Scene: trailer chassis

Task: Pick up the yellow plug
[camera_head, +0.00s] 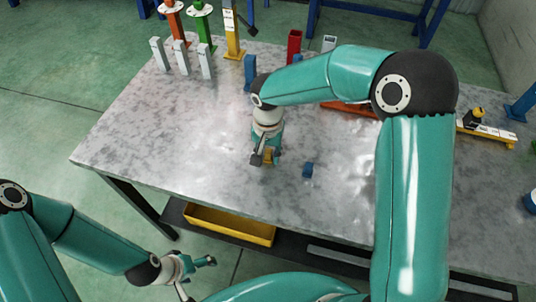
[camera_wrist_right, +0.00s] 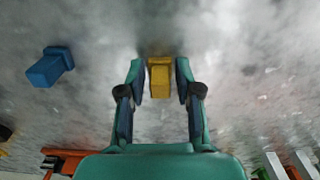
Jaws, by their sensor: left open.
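The yellow plug (camera_wrist_right: 160,78) is between the two fingertips of my right gripper (camera_wrist_right: 161,80) in the right wrist view. A narrow gap shows on each side of it, so the fingers look open around it and not closed on it. In the head view the yellow plug (camera_head: 269,155) is partly hidden by my right gripper (camera_head: 266,158), which is low over the middle of the table. My left gripper (camera_head: 196,275) is open and empty, off the table's front edge at the lower left.
A blue plug (camera_head: 308,170) lies on the metal table (camera_head: 130,150) to the right of the yellow plug; it also shows in the wrist view (camera_wrist_right: 48,67). Grey posts (camera_head: 183,57) and coloured stands line the back. A yellow bin (camera_head: 230,226) sits below the front edge. The table's left part is clear.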

